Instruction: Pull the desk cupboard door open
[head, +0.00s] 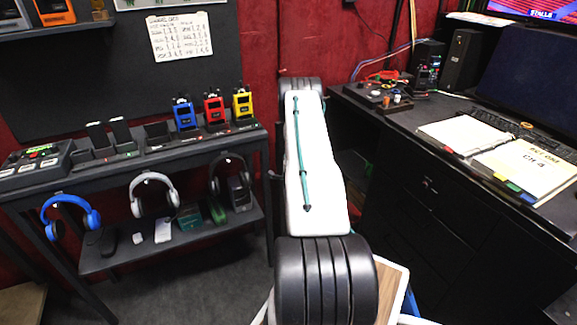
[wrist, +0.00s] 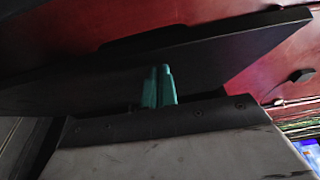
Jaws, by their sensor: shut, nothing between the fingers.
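The black desk (head: 405,120) stands on the right in the head view. Its dark front (head: 430,195) carries a small handle or lock (head: 428,185). Which panel is the cupboard door is hard to tell, and I cannot see it standing open. My gripper (wrist: 158,72) shows in the wrist view as two teal fingers pressed together, empty. A dark flat panel (wrist: 215,62) lies just beyond the fingertips; whether it is the door, and whether they touch it, I cannot tell. In the head view my arm hides the gripper.
A black rack (head: 205,145) on the left holds radios and headphones. An open binder (head: 500,150), a keyboard (head: 520,130) and a small black box with knobs (head: 380,92) lie on the desk. A red wall (head: 255,50) stands behind.

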